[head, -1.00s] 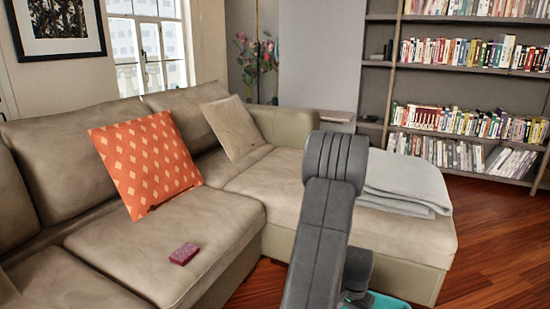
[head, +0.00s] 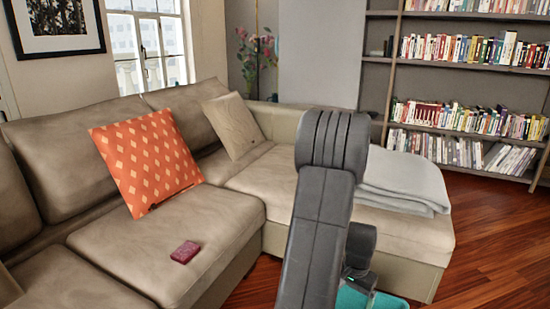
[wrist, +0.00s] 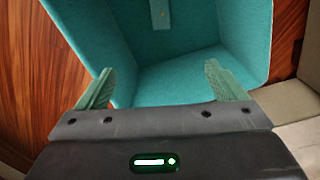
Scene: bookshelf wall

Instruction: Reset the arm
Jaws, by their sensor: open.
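My gripper (wrist: 160,88) shows in the wrist view with its two green fingers wide apart and nothing between them. It is open above a teal bin (wrist: 180,83), whose inside looks empty apart from a small slotted strip on its far wall. In the head view my arm rises in front of the sofa, and the gripper itself is hidden behind it. A part of the teal bin (head: 385,301) shows at the bottom edge there.
A beige sofa (head: 165,240) fills the left and middle. On it are a dark red block (head: 185,252), an orange pillow (head: 146,162), a beige pillow (head: 232,125) and a folded grey blanket (head: 405,180). A bookshelf (head: 470,78) stands behind at right. Wood floor (head: 490,250) is clear at right.

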